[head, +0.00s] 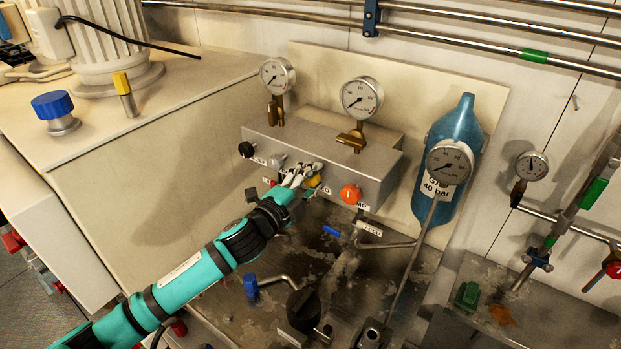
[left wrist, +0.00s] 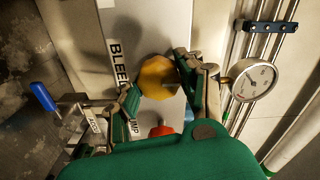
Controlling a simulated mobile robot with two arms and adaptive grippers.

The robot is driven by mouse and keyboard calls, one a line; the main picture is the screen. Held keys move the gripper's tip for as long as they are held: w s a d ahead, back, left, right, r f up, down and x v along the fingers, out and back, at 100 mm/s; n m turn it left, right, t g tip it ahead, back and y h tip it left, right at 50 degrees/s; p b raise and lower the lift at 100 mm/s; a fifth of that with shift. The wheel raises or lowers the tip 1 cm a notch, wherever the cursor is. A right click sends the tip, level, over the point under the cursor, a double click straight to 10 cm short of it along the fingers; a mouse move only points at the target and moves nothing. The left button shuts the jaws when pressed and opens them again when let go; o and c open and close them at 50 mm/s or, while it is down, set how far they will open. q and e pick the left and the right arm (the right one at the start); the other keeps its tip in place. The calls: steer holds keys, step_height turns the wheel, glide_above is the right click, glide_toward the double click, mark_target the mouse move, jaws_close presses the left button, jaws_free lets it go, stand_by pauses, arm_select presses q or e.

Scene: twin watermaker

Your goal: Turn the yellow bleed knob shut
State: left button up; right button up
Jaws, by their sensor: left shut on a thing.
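The yellow bleed knob (head: 314,181) sits on the front face of the grey metal manifold box (head: 375,180), partly hidden by my left gripper. In the left wrist view the faceted yellow knob (left wrist: 158,77) sits between the fingers, beside a label reading BLEED (left wrist: 118,62). My left gripper (head: 301,175) reaches in from the lower left and is shut on the knob; it also shows in the left wrist view (left wrist: 160,88). I cannot tell the knob's turned position. My right gripper is not in view.
A red-orange knob (head: 350,194) is close to the right of the yellow one, and a black knob (head: 246,149) is at the box's left end. Gauges (head: 361,98) stand above. A blue cylinder (head: 458,150) is at the right. Pipes and a blue-handled valve (head: 331,231) lie below.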

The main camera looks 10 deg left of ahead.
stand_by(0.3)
arm_select(q)
steer(key=o, duration=1.2)
steer(key=shift+c, duration=0.2)
steer(key=shift+s, duration=0.1)
steer(key=shift+s+a+f, duration=0.1)
steer(key=shift+s, duration=0.15)
steer(key=v, duration=1.1)
steer(key=shift+s, duration=0.15)
